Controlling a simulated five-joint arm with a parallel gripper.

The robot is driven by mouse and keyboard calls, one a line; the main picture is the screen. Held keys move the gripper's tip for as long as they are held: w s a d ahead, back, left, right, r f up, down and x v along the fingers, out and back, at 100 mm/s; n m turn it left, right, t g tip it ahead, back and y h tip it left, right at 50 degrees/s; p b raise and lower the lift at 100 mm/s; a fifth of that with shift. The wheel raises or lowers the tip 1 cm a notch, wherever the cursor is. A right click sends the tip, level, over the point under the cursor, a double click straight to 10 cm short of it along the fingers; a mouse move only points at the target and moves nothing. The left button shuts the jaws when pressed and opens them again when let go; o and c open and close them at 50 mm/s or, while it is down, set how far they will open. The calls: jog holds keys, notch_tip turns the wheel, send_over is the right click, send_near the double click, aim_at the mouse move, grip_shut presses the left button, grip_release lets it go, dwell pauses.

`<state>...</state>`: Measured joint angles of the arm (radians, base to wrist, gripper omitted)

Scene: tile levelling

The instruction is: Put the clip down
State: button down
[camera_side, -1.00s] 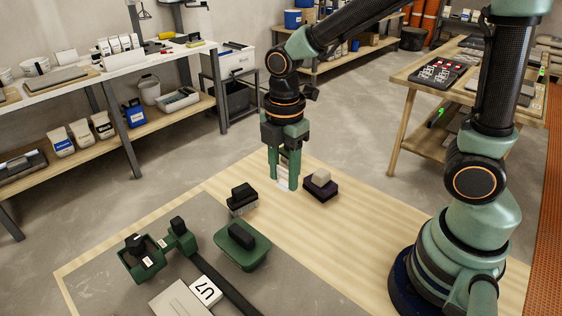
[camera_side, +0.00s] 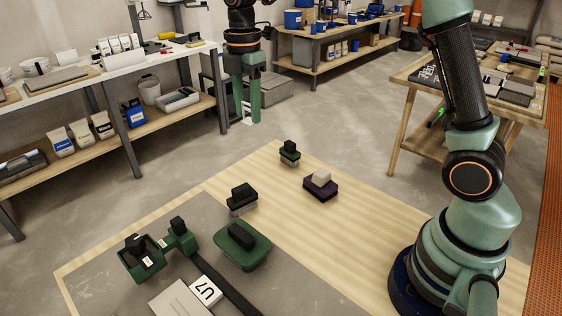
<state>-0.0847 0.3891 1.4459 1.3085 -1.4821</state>
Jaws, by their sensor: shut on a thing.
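My gripper (camera_side: 248,118) is at the upper left of centre in the side view, with its green fingers pointing down. It is raised and appears beyond the far edge of the wooden table (camera_side: 370,245). A small pale piece, which I take to be the clip (camera_side: 247,121), shows between the fingertips. The gripper is shut on it, and the fingers hide most of it.
A green fixture (camera_side: 150,260) lies at lower left.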

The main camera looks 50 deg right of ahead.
send_over(249, 177)
jog(key=f, duration=0.1)
notch_tip(249, 177, down, 20)
jog(key=shift+f, duration=0.15)
dwell(0.5)
jog(key=shift+f, duration=0.15)
jog(key=shift+c, duration=1.9)
grip_release()
